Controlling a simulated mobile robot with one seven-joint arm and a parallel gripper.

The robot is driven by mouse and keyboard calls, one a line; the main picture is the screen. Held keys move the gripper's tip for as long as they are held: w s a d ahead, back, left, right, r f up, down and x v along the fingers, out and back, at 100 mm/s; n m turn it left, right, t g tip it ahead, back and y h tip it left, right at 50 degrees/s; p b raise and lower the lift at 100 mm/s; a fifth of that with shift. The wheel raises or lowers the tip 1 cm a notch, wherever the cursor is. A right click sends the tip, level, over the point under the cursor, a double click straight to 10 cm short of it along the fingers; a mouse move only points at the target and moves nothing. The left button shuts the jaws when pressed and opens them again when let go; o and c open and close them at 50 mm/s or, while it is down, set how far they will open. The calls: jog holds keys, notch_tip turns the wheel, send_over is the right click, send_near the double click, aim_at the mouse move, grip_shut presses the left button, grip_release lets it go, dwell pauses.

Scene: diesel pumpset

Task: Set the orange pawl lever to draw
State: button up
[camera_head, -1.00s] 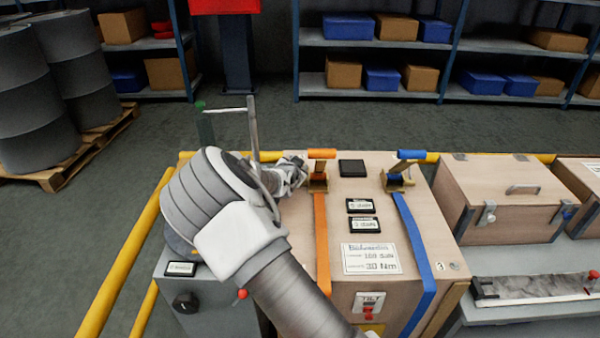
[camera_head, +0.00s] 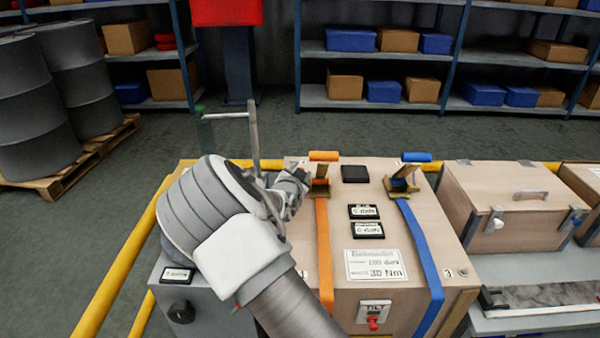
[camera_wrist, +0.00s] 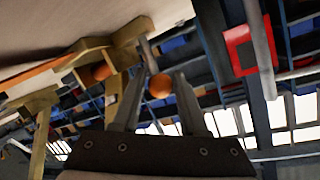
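The orange pawl lever (camera_head: 323,156) is a short orange grip over a brass ratchet buckle (camera_head: 319,186) on the orange strap (camera_head: 323,240), at the back of the wooden case. My gripper (camera_head: 303,177) reaches in from the left beside this buckle, its tips partly hidden in the head view. In the wrist view my gripper (camera_wrist: 160,85) has its two fingers apart. The round orange end of the lever (camera_wrist: 160,86) shows between them, with slight gaps on both sides; contact cannot be told. Brass buckle parts (camera_wrist: 125,45) show to the left of the fingers.
A blue lever (camera_head: 416,156) and buckle (camera_head: 402,182) on a blue strap (camera_head: 420,255) stand to the right. Small displays (camera_head: 366,230), a label plate (camera_head: 375,264) and a tilt switch (camera_head: 374,315) are on the case. A yellow rail (camera_head: 130,250) runs along the left.

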jog(key=shift+o, duration=1.3)
jog(key=shift+s+a, duration=0.1)
jog(key=p+v, duration=0.4)
jog(key=v, duration=1.3)
jog(key=shift+s, duration=0.2)
